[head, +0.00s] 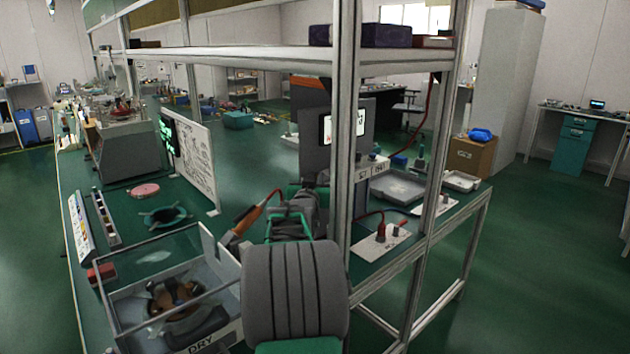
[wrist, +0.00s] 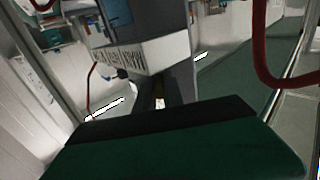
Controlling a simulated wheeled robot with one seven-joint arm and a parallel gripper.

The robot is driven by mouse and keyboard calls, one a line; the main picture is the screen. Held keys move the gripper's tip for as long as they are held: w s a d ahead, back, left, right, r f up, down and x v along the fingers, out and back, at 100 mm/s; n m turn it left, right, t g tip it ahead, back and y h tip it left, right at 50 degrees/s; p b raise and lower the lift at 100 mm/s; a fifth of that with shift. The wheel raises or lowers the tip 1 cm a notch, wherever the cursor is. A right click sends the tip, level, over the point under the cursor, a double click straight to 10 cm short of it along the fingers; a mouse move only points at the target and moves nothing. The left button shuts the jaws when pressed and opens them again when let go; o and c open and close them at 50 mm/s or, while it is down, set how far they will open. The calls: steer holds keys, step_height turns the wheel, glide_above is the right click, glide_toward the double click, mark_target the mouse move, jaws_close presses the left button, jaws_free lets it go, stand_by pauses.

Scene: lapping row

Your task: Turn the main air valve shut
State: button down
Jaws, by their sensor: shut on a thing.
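The main air valve's grey housing (head: 338,138) stands on the bench behind a frame post in the head view, with a lettered plate (head: 372,168) at its lower right. In the wrist view the lettered plate (wrist: 130,58) is close ahead, and a dark upright (wrist: 165,88) runs down below it. My gripper (head: 314,184) is at the housing's lower left in the head view. Its dark and green body fills the bottom of the wrist view. It is shut on the valve's handle, but the handle and the fingertips are mostly hidden. The handle's angle cannot be told.
Frame posts (head: 345,130) stand close beside my arm. A red hose (wrist: 270,70) hangs at the right of the wrist view. A clear-walled box (head: 170,300) stands left of my arm. A grey tray (head: 398,188) lies right of the housing. Open floor (head: 540,250) lies further right.

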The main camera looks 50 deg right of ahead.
steer(key=c, duration=1.5)
jaws_free()
steer(key=shift+o, duration=0.2)
steer(key=v, duration=0.7)
steer(key=shift+s+a+b, duration=0.15)
steer(key=shift+a+b, duration=0.2)
steer(key=shift+b, duration=0.05)
